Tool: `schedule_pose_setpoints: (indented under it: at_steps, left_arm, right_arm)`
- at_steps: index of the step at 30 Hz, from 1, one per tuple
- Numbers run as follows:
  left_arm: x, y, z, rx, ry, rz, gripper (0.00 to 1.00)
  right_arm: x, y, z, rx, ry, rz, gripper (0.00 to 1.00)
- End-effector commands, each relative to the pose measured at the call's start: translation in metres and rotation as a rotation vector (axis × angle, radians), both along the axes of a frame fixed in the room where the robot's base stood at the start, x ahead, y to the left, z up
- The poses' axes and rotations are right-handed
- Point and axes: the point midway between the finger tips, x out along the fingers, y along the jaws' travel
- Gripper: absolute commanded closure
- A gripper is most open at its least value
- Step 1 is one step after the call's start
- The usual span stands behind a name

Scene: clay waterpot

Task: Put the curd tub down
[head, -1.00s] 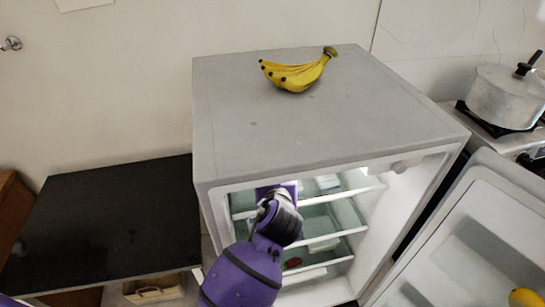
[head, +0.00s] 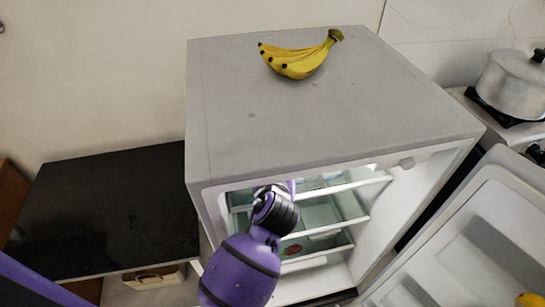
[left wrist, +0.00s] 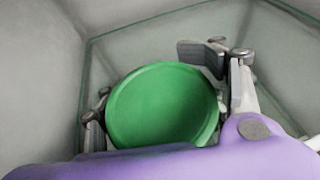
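The curd tub (left wrist: 162,105), with a round green lid, fills the middle of the left wrist view, and a little of its pale side shows at the right. My left gripper (left wrist: 152,78) has one finger on each side of the tub, the right fingertip bent in behind it, and looks shut on it. Whether the tub's base touches the shelf is hidden. In the head view, my left arm reaches into the open fridge (head: 320,100), where its gripper and the tub are hidden. My right gripper is not in view.
Glass shelves (head: 330,220) with white edges cross the fridge inside. A red item (head: 292,251) lies lower down. The fridge door (head: 470,240) stands open at right. Bananas (head: 298,60) lie on top. A black counter (head: 110,210) is at left, a pot (head: 512,84) at right.

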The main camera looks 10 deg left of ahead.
Motion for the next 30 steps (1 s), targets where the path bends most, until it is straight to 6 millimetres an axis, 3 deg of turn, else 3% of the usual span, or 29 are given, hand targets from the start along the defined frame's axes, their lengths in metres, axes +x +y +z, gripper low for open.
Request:
schedule_pose_setpoints:
  at_steps: [3,14,24,30]
  left_arm:
    - [0.000,-0.001,0.001,-0.001,-0.001,-0.001,0.23]
    - [0.000,-0.001,0.004,-0.002,-0.002,0.000,0.23]
    - [-0.047,-0.010,0.022,-0.002,0.000,-0.001,0.23]
    - [-0.066,-0.014,0.031,-0.002,0.000,-0.002,0.23]
  right_arm:
    - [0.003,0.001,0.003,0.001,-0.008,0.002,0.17]
    - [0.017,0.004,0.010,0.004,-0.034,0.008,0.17]
    - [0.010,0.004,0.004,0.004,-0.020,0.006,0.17]
    - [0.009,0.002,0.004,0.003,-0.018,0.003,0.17]
